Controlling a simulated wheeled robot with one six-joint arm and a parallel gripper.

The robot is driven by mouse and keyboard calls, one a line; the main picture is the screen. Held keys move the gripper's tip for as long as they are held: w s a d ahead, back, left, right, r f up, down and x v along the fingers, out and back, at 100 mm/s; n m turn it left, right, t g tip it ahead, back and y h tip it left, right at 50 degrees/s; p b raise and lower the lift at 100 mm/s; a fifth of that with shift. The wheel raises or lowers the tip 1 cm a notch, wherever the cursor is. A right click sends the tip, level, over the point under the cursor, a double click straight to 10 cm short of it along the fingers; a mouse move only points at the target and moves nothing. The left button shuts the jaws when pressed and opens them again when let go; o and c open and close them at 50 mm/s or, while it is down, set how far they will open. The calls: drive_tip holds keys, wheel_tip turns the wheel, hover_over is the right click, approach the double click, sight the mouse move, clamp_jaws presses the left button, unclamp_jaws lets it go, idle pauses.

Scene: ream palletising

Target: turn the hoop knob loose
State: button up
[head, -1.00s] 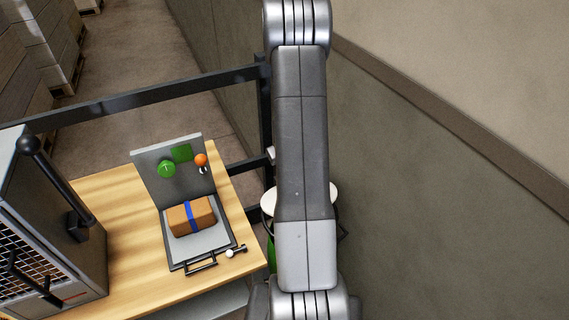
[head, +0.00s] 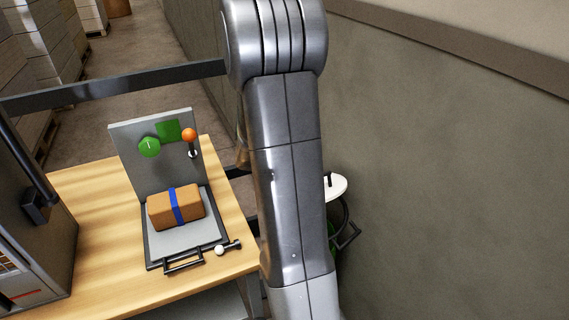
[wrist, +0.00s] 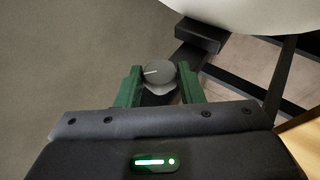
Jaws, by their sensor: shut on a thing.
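The hoop knob (wrist: 157,73) is a round dark grey knob with a white line on its face, in the middle of the wrist view. The line points left. My gripper (wrist: 160,80) has green fingers on both sides of the knob and is shut on it. In the head view my arm hides the gripper and the knob. A green bin with a white lid (head: 333,187) and a dark hoop (head: 348,235) at its side shows partly behind my arm.
A wooden table (head: 90,190) stands at left with a grey hinged press (head: 122,150) holding a brown parcel (head: 175,207) with a blue band. A grey cabinet (head: 40,240) is at far left. A dark rail (head: 110,87) runs behind. A wall (head: 450,150) fills the right.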

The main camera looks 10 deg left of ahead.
drive_tip(key=shift+s+f+n+t+h+b, duration=0.25)
drive_tip(key=shift+f+t+h+b, duration=0.5)
drive_tip(key=shift+b, duration=3.4)
drive_tip(key=shift+f+n+t+h+b, duration=0.35)
drive_tip(key=shift+t+h+b, duration=0.65)
drive_tip(key=shift+b, duration=3.15)
drive_tip(key=t+h+b, duration=0.1)
drive_tip(key=b, duration=0.4)
drive_tip(key=shift+a+n+h, duration=0.1)
drive_tip(key=shift+n+h, duration=0.15)
drive_tip(key=shift+n, duration=0.05)
drive_tip(key=shift+r+t+b, duration=0.1)
drive_tip(key=shift+t+b, duration=0.15)
drive_tip(key=shift+b, duration=0.45)
drive_tip(key=shift+r+t+h+b, duration=0.2)
drive_tip(key=shift+t+h+b, duration=0.1)
drive_tip(key=shift+h+b, duration=0.3)
drive_tip(key=shift+n, duration=0.3)
drive_tip(key=o, duration=1)
drive_tip(key=shift+r, duration=0.2)
